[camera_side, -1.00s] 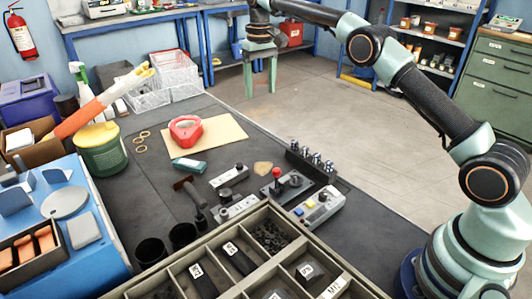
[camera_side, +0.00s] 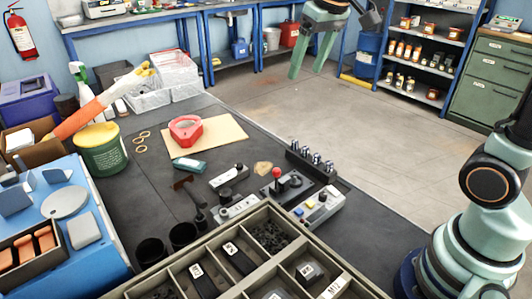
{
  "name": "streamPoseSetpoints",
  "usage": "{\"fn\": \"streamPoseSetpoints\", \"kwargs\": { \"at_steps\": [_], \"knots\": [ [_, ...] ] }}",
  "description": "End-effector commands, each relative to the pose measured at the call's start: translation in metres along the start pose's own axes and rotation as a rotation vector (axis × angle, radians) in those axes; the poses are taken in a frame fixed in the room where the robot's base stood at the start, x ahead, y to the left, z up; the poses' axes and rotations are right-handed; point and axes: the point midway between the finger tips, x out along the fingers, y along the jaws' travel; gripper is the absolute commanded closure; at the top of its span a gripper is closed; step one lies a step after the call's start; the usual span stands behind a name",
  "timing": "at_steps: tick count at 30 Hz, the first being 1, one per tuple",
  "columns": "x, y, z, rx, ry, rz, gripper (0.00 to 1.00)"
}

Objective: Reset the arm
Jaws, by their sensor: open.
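My gripper (camera_side: 313,62) is at the top of the side view, to the right of the middle. Its two green fingers point down and stand apart, with nothing between them. In the picture it lies over the floor beyond the bench (camera_side: 350,232), clear of everything on it. Most of my arm between the gripper and the base at the lower right is outside the picture.
A compartment tray (camera_side: 277,211) fills the bench's front. Control boxes (camera_side: 318,210), a red tape dispenser (camera_side: 185,130) and a green tub (camera_side: 101,149) stand on the bench. A shelf (camera_side: 428,58) and green drawers (camera_side: 492,80) stand at the back right. Open floor lies between.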

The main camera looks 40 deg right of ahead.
Motion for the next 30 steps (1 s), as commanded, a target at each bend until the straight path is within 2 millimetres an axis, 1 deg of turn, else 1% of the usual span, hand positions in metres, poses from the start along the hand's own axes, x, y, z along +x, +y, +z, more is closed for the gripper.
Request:
{"fn": "streamPoseSetpoints", "kwargs": {
  "at_steps": [1, 3, 9, 12, 15, 20, 30],
  "knots": [
    [-0.003, 0.000, 0.015, -0.006, 0.021, -0.001, 0.28],
    [-0.004, 0.000, 0.034, -0.014, 0.047, -0.003, 0.28],
    [0.006, 0.001, 0.088, -0.035, 0.116, -0.006, 0.28],
    [0.014, 0.001, 0.108, -0.043, 0.140, -0.008, 0.28],
    [0.021, 0.001, 0.122, -0.048, 0.157, -0.008, 0.28],
    [0.025, 0.001, 0.130, -0.052, 0.168, -0.009, 0.28],
    [0.026, 0.001, 0.130, -0.052, 0.166, -0.009, 0.28]
  ]
}}
